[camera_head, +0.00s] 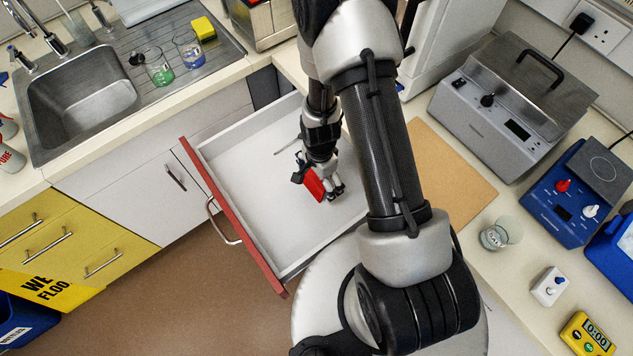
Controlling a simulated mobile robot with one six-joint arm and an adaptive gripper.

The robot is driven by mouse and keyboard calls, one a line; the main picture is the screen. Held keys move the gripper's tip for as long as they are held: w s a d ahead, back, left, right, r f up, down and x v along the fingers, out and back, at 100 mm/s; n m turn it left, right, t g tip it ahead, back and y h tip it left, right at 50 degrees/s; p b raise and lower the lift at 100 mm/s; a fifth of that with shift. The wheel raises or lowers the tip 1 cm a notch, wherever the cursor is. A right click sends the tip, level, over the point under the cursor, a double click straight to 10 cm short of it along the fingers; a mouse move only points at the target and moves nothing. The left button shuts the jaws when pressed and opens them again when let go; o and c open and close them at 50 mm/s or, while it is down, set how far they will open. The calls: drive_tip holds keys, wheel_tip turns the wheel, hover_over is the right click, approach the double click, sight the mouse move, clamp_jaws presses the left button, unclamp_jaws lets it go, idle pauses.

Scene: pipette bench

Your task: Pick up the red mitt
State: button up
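The red mitt (314,186) is inside the open drawer, and only a small red part of it shows beside and below my gripper (322,185). My gripper reaches down into the drawer with its fingers at the mitt. The fingers and wrist hide much of the mitt. I cannot tell whether the fingers are closed on it or only around it, or whether it rests on the drawer floor.
The white drawer (330,225) has a red front (235,215) with a metal handle, and its walls surround my gripper. A thin object (287,146) lies in it. A glass beaker (495,236), a blue hotplate device (575,195) and a yellow timer (587,335) stand on the right bench.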

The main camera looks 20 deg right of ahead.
drive_tip(key=c, duration=1.1)
